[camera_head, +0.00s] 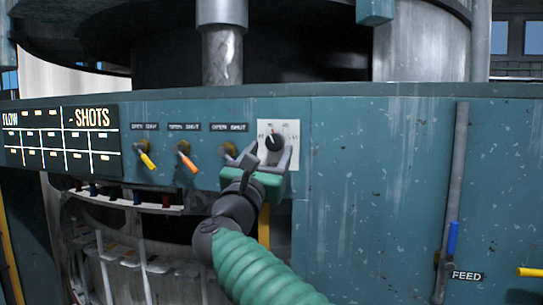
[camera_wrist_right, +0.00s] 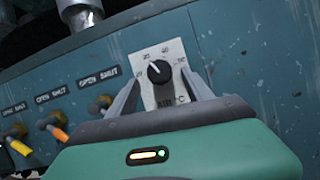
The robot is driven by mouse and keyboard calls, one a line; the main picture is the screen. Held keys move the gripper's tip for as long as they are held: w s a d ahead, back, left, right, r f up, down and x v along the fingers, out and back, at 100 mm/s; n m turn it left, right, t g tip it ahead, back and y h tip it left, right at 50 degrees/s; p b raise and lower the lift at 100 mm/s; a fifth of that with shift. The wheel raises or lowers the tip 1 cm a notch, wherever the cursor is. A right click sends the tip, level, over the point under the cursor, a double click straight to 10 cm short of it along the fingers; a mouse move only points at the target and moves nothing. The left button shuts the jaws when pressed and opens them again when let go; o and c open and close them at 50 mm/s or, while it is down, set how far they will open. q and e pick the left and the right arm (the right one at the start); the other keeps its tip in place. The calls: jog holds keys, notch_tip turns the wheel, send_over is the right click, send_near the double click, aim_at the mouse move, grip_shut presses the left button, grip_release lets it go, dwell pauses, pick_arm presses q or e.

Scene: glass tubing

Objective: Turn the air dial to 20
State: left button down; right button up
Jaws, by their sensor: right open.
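The air dial is a black knob (camera_head: 275,141) on a white plate (camera_head: 292,162) on the teal panel. In the right wrist view, the knob (camera_wrist_right: 158,72) has a white pointer mark tilted up and to the left. The plate's lower lettering is partly hidden. My left gripper is out of view.
Left of the dial are levers with yellow (camera_head: 148,161) and orange (camera_head: 187,163) handles, and a third (camera_head: 229,149) close to my gripper. A FLOW and SHOTS board (camera_head: 62,137) is further left. The panel right of the dial is bare up to a grey pipe (camera_head: 455,180).

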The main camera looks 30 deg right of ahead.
jog(key=b+v, duration=0.7)
jog(key=v, duration=0.7)
jog(key=shift+a+f, duration=0.15)
jog(key=shift+a, duration=0.25)
jog(key=shift+s+d, duration=0.1)
jog(key=shift+s, duration=0.05)
